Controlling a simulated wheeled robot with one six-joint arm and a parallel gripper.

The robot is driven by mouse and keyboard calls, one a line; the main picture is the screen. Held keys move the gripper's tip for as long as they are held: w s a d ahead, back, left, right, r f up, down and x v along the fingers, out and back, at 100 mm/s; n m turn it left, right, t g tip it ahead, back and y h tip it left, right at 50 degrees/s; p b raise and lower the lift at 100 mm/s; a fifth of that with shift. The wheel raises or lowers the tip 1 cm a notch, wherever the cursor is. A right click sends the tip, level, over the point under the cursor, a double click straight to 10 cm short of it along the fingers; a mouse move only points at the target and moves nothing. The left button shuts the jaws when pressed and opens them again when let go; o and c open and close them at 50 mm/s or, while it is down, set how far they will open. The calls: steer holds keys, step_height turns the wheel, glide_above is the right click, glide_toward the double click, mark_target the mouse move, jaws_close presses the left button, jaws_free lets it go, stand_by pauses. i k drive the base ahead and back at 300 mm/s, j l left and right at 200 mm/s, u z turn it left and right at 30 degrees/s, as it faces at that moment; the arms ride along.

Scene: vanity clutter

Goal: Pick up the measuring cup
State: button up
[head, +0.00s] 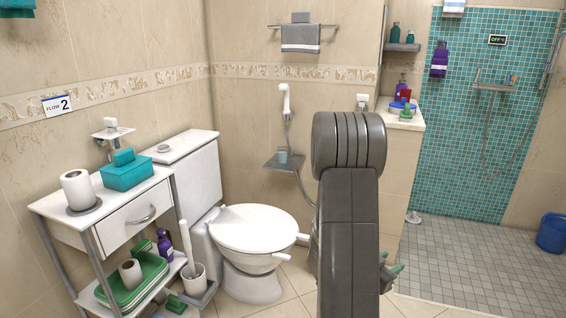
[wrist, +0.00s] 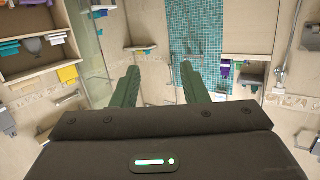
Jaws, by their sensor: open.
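No thing in either view shows clearly as a measuring cup. A small pale teal cup (head: 282,156) stands on a grey wall shelf right of the toilet; I cannot tell if it is the measuring cup. My gripper (wrist: 160,78) is open and empty, its two green fingers apart in the wrist view. In the head view my gripper (head: 393,271) is mostly hidden behind my arm, with green fingertips showing on the right. Nothing is near the fingers.
The toilet (head: 253,232) stands left of my arm. A white cart (head: 60,222) at the left holds a teal box (head: 127,171) and a paper roll (head: 78,190). Small bottles and a blue dish (head: 401,107) crowd a counter (head: 408,123) behind my arm. The shower floor (head: 470,262) is mostly clear.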

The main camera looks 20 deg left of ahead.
mark_target(282, 151)
steer(key=i+u, duration=0.1)
steer(key=u, duration=0.75)
steer(key=i+l+u, duration=0.1)
steer(key=u, duration=0.3)
steer(key=i+l+u, duration=0.35)
steer(key=l, duration=0.2)
steer(key=i+l+u, duration=0.15)
steer(key=l, duration=0.2)
steer(key=i+l+u, duration=0.35)
steer(key=l, duration=0.35)
steer(key=i+l+u, duration=0.15)
steer(key=l, duration=0.2)
steer(key=i+l, duration=0.1)
steer(key=l, duration=0.35)
steer(key=i+l, duration=0.1)
steer(key=l, duration=0.3)
steer(key=i+l, duration=0.1)
steer(key=l, duration=0.35)
